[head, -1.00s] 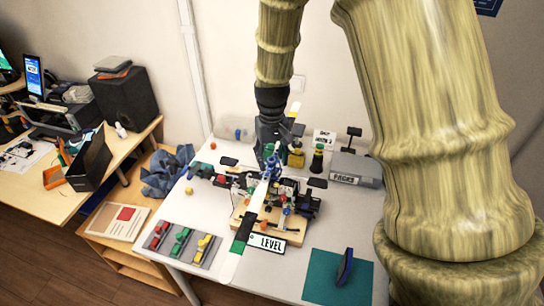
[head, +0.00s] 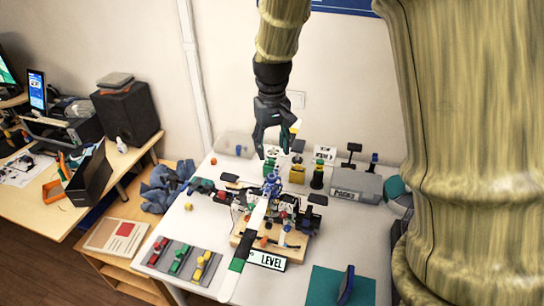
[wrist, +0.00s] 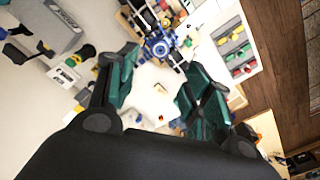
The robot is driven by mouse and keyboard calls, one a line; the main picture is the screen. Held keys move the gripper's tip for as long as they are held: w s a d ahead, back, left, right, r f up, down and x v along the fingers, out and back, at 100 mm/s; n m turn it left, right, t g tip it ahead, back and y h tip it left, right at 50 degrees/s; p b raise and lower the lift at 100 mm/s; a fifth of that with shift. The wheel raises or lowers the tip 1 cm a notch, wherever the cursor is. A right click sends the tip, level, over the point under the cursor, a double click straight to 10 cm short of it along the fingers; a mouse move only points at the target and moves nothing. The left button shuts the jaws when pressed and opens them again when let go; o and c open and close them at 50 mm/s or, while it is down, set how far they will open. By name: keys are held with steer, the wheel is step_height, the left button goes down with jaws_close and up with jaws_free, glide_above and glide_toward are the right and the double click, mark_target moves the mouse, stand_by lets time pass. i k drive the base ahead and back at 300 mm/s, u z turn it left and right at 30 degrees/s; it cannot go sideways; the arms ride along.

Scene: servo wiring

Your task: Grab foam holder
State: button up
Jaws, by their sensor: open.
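My gripper (head: 273,150) is open and empty, pointing down above the back middle of the white table. Its two dark green fingers stand apart in the wrist view (wrist: 160,65). Nothing is plainly labelled as a foam holder. A flat grey holder (head: 181,261) with a red, a green and a yellow piece lies at the table's front left, well away from my gripper. It also shows in the wrist view (wrist: 231,52), beyond the right finger. I cannot tell whether it is foam.
A wooden board (head: 290,238) with a cluttered blue and black assembly stands mid-table. A long white-and-black strip and a LEVEL plate (head: 267,261) lie by it. Behind are upright green and yellow pieces and a grey PACKS box (head: 356,186). A teal mat (head: 325,284) is front right.

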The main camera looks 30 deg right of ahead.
mark_target(346, 286)
steer(key=k, duration=1)
